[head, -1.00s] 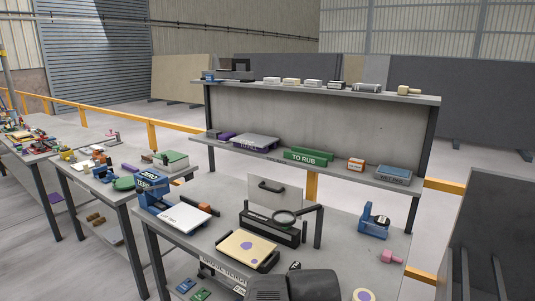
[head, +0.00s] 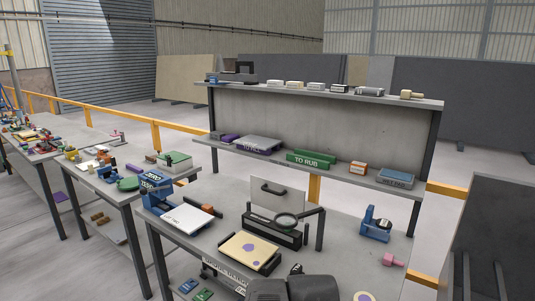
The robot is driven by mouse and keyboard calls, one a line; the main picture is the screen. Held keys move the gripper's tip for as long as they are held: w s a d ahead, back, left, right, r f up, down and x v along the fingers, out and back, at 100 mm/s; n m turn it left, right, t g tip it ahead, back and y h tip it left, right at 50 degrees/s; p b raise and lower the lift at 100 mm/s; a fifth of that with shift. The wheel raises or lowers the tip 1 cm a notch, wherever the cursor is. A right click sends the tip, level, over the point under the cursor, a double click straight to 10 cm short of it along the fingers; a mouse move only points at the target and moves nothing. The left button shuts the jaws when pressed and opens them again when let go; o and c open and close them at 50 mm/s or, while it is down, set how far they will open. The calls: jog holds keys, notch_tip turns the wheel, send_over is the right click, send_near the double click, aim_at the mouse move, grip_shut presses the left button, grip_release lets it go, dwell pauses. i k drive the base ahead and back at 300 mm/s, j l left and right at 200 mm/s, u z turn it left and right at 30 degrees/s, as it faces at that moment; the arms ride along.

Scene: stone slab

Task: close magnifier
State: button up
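The magnifier (head: 287,220) is a round lens in a dark frame on the near workbench. It reaches left on a dark arm (head: 311,212) from an upright post (head: 320,232) at the right. In the picture its lens lies across the front of a black box (head: 275,232), whose pale panel with a black handle (head: 265,194) stands upright behind. I cannot tell how the lens is tilted. Dark parts, apparently of my own arm, show at the bottom edge. My gripper's fingers are not visible.
A cream board with purple spots (head: 249,249) lies in front of the box. A white-topped blue device (head: 186,218) stands left, and a blue tool (head: 377,224) and a pink piece (head: 392,260) stand right. A raised shelf (head: 340,178) with boxes runs behind.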

aim_at(316, 211)
jog(key=l+u, duration=0.15)
jog(key=i+j+z, duration=0.1)
jog(key=i+j, duration=0.15)
jog(key=i, duration=0.25)
jog(key=i+j, duration=0.25)
jog(key=i, duration=0.2)
jog(key=z, duration=0.05)
